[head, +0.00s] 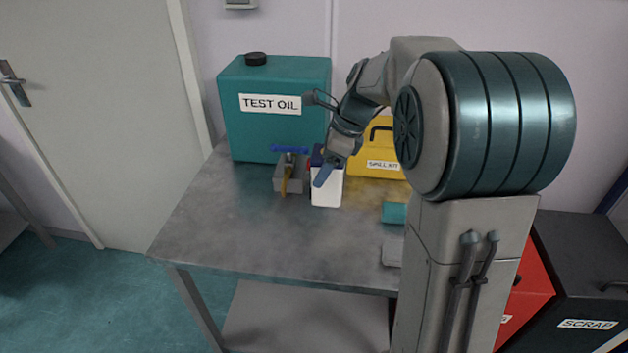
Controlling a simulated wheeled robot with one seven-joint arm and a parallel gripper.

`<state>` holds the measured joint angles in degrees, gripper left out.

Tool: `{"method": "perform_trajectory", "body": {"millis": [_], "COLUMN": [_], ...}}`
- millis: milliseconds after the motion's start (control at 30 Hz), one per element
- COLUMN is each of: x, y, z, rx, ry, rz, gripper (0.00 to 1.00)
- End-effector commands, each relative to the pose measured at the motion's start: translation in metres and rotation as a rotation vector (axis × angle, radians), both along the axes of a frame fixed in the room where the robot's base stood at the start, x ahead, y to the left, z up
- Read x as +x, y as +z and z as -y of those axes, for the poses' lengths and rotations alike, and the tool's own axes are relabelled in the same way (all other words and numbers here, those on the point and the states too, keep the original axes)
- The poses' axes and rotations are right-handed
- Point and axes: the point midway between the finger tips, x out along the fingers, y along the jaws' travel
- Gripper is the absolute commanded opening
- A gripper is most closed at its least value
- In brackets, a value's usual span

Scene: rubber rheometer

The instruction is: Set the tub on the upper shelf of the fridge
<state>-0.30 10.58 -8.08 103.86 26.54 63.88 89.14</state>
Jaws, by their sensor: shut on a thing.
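A white tub (327,191) with a dark blue top stands at the metal table, in front of the teal test oil can. My gripper (324,172) reaches down from the upper right and is shut on the tub near its top. One blue fingertip shows against the tub's front; the other finger is hidden. The tub looks upright; I cannot tell whether its base touches the table. No fridge or shelf of a fridge shows in this view.
The table (230,235) is bare at the front left. Close to the tub stand a grey block with a blue bar (290,170), the test oil can (275,130) and a yellow spill kit (375,160). A teal item (394,212) lies right. A scrap bin (580,270) stands at right.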

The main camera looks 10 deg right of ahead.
Motion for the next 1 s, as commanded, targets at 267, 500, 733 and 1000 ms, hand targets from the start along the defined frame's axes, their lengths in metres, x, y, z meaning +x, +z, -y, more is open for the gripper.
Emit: {"method": "perform_trajectory", "body": {"millis": [267, 500, 733, 1000], "x": [0.009, 0.009, 0.009, 0.009], "y": [-0.016, -0.048, -0.053, -0.056], "z": [-0.021, -0.021, -0.021, -0.021], "rx": [0.0, 0.0, -0.001, 0.0], "ry": [0.001, 0.001, 0.002, 0.003], "rz": [0.0, -0.003, 0.002, 0.001], "gripper": [0.29, 0.29, 0.29, 0.85]}}
